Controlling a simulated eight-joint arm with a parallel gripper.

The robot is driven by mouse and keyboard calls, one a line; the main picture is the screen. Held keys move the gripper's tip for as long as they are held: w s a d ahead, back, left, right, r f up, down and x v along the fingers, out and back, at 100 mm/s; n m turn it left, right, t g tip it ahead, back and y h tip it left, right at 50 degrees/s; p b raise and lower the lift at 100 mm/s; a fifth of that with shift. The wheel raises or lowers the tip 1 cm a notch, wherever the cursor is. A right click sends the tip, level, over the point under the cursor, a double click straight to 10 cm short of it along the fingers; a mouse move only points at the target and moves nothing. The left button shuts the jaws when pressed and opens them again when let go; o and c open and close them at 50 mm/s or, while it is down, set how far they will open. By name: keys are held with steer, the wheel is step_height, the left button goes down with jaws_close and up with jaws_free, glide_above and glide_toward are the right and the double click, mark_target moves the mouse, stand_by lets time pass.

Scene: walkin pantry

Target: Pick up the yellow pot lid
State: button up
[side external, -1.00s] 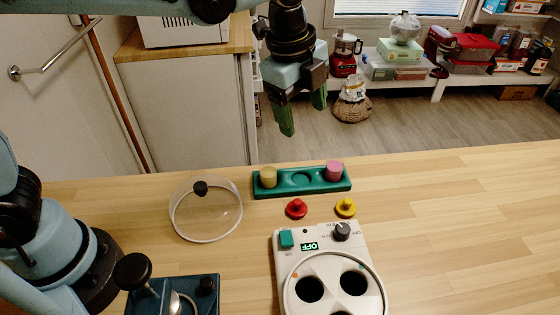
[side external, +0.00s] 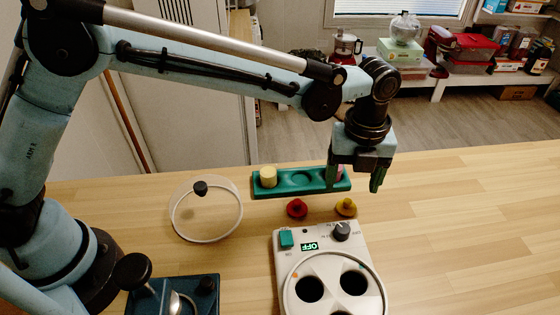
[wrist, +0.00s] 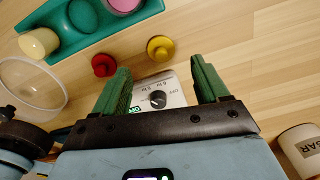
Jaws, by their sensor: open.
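The yellow pot lid (side external: 346,207) is a small round lid with a knob. It lies on the wooden table behind the white appliance, right of the red lid (side external: 297,208). It also shows in the wrist view (wrist: 160,48), beyond and between my fingertips. My gripper (side external: 357,186) is open and empty, with its green fingers pointing down above the table near the yellow lid. In the wrist view my fingers (wrist: 162,77) stand wide apart, with the appliance's dark knob between them. Nothing touches the yellow lid that I can see.
A green tray (side external: 302,180) holds a cream pot (side external: 268,177) and a pink pot (wrist: 124,4). The white appliance (side external: 280,260) with round wells stands in front. A clear glass lid (side external: 206,238) lies left.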

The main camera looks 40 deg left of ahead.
mark_target(348, 200)
steer(key=shift+d+f, duration=0.1)
steer(key=shift+f, duration=2.85)
steer(key=shift+c, duration=0.5)
steer(key=c, duration=1)
steer(key=shift+r, duration=0.1)
steer(key=shift+c, duration=0.2)
